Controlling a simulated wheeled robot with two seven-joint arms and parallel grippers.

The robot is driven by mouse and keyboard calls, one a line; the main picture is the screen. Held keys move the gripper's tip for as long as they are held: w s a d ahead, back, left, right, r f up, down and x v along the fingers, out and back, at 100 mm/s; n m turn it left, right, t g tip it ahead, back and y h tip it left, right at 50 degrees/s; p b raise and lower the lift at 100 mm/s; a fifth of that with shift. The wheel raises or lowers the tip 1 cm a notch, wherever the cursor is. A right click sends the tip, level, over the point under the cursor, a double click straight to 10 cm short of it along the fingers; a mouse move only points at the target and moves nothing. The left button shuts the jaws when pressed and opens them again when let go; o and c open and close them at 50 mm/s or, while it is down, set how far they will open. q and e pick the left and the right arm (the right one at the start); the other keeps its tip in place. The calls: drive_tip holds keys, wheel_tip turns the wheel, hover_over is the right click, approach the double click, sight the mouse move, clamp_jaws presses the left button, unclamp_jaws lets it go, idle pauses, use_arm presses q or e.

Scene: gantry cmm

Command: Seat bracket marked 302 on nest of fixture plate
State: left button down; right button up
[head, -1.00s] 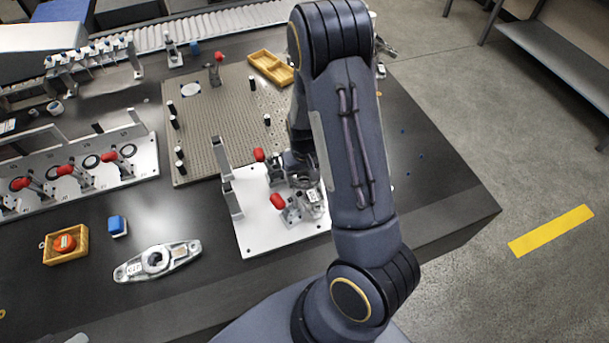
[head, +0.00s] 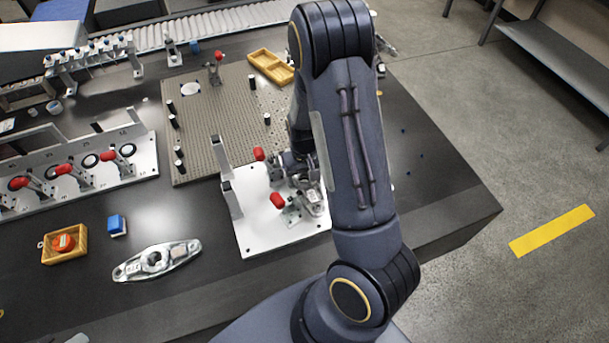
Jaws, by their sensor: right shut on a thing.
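The white fixture plate (head: 262,232) lies on the dark table, with upright grey posts on its left side and two red-handled clamps on it. My right gripper (head: 302,167) is over the plate's right part, largely hidden behind my own arm. It is shut on a silver part, apparently a bracket (head: 314,202), whose near end shows beside the front clamp. I cannot read its marking, and the nest is hidden, so I cannot tell whether the part is seated. Another silver bracket (head: 157,261) lies on the table at the front left; its marking is unreadable too. My left gripper is not in view.
A perforated plate (head: 215,120) with black pegs lies behind the fixture plate. Red-handled clamps stand on a long plate (head: 145,160) at left. A yellow tray (head: 270,66), a blue block (head: 117,225) and a yellow box with a red button (head: 64,244) are nearby.

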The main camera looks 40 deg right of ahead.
drive_tip(key=shift+f+b, duration=0.9)
drive_tip(key=shift+f, duration=0.1)
drive_tip(key=o, duration=1.4)
drive_tip(key=shift+o, duration=0.2)
drive_tip(key=shift+r+p, duration=0.3)
drive_tip(key=shift+r, duration=3.6)
